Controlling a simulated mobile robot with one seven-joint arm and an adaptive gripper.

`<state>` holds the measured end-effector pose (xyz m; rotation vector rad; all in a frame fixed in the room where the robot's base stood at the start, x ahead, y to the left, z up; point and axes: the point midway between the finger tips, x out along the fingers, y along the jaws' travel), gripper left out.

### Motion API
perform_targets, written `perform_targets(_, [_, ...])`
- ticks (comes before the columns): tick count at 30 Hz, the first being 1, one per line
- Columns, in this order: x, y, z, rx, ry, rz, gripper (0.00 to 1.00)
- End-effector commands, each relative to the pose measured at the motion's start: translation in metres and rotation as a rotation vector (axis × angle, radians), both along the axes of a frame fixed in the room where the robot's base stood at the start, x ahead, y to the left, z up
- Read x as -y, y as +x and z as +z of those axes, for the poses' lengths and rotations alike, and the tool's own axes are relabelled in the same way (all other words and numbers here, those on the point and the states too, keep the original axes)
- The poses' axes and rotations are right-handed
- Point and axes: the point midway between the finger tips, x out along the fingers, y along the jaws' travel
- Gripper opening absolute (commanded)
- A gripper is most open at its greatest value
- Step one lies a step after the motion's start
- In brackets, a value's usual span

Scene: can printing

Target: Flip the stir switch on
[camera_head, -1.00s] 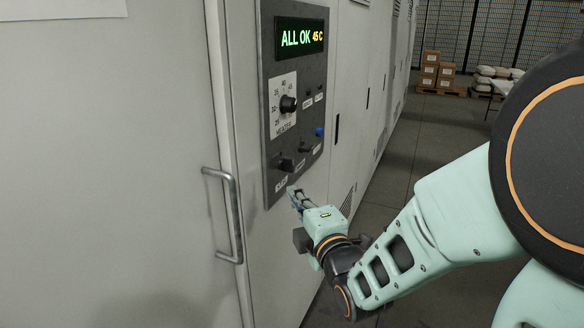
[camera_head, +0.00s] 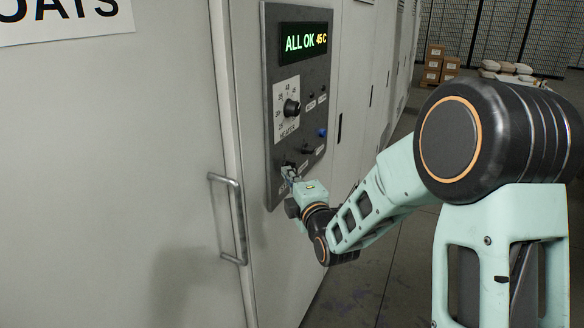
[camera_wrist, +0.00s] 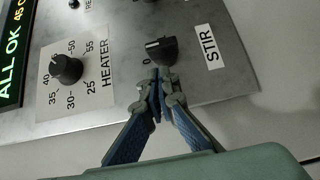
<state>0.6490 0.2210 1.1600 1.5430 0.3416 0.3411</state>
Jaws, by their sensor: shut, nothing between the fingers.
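The stir switch (camera_wrist: 162,50) is a black knob with a pale line on the grey control panel (camera_wrist: 115,97). A "0" mark is beside it, and a white STIR label (camera_wrist: 211,47) is to its right in the wrist view. My gripper (camera_wrist: 161,82) is shut and empty, with its blue-grey fingertips at the lower edge of the switch. I cannot tell whether they touch it. In the head view my gripper (camera_head: 288,174) is at the bottom of the panel and mostly hides the switch.
The heater dial (camera_head: 291,108) and a display (camera_head: 305,42) reading ALL OK 45 C are above on the panel. A blue button (camera_head: 322,132) and a small black control (camera_head: 307,150) are nearby. A metal door handle (camera_head: 240,220) stands out to the left.

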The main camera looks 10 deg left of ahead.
Motion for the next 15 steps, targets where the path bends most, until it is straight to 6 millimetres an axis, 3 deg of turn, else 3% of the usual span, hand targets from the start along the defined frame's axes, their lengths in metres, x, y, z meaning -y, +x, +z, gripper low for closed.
perform_targets(6, [0.006,0.016,0.001,0.0,0.001,0.0,0.0])
perform_targets(15, [0.006,0.018,0.0,0.0,0.001,0.002,0.0])
